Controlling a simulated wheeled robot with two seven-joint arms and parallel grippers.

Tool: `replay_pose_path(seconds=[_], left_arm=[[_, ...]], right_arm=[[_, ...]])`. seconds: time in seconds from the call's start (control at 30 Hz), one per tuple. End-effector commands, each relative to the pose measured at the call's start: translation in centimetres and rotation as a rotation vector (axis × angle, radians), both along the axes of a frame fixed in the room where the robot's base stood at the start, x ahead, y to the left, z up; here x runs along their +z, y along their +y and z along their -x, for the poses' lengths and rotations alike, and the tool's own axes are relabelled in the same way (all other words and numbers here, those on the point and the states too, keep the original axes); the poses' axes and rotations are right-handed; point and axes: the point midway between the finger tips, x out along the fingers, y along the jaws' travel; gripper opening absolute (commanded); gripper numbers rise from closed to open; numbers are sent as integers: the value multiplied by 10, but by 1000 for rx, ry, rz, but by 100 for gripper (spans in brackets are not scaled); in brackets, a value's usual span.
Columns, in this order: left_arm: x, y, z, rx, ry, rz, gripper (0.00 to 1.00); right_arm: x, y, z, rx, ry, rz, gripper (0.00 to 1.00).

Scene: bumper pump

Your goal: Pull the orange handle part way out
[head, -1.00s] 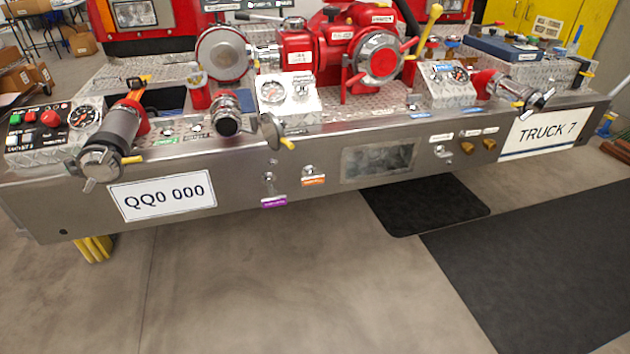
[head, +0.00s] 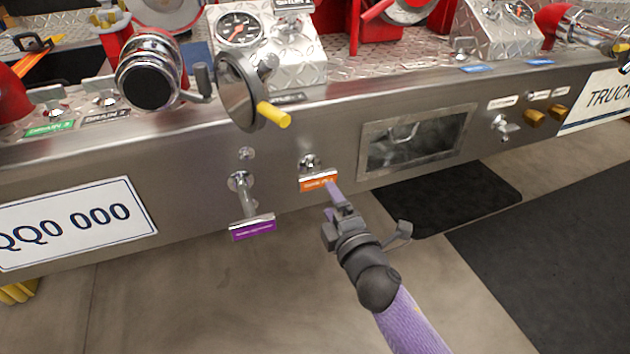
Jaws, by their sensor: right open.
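The orange handle (head: 318,181) is a small metal pull with an orange label, low on the steel bumper front in the head view. It sits close to the bumper face, with little or no rod showing. My right gripper (head: 333,199) is open and empty, just below and to the right of the orange handle. Its fingers point up at the handle's lower right edge; I cannot tell whether they touch it. My left gripper is out of view.
A purple-labelled handle (head: 253,228) stands out on its rod left of the orange one. A round cap with a yellow grip (head: 272,116) juts out above. A recessed window (head: 416,140) is to the right. Floor below is open, with black mats (head: 450,196).

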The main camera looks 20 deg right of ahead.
Motion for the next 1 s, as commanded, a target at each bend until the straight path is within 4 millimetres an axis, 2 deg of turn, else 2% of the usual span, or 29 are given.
replay_pose_path(seconds=[0.1,0.2,0.3,0.43,0.67,1.0], left_arm=[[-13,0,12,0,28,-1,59],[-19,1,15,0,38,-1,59],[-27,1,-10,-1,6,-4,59],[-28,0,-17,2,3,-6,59],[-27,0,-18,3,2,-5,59],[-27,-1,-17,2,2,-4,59]], right_arm=[[-8,1,-31,0,4,0,82],[-7,1,-49,0,5,-2,82],[-5,2,-61,-1,6,-3,82],[-3,2,-67,-1,6,-3,82],[-2,2,-67,-1,5,-4,80],[-2,2,-67,-1,5,-5,8]])
